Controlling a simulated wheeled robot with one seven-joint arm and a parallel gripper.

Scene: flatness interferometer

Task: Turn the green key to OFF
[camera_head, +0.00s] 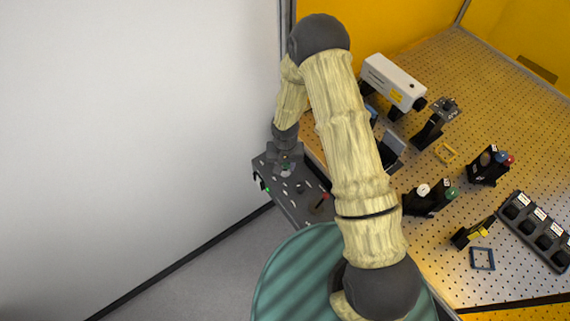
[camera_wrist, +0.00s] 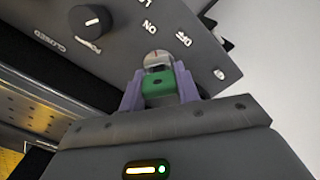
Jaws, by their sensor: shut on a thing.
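The green key (camera_wrist: 158,84) sits in a round silver lock (camera_wrist: 157,58) on a dark control panel (camera_wrist: 120,55) in the wrist view. My gripper (camera_wrist: 160,92) is shut on the key, with a purple-grey finger on each side of it. White ON and OFF labels are printed on the panel beyond the lock, OFF to the right of ON. The exact angle of the key against the labels is hard to tell. In the head view my gripper (camera_head: 286,164) is over the far end of the panel (camera_head: 310,210), and the key is largely hidden.
A black knob (camera_wrist: 91,20) with a CLOSED label stands left of the lock. A red-topped part (camera_head: 321,204) is at the panel's near end. The perforated optical table (camera_head: 430,155) to the right carries a white laser box (camera_head: 393,82) and several mounts. A white wall stands left.

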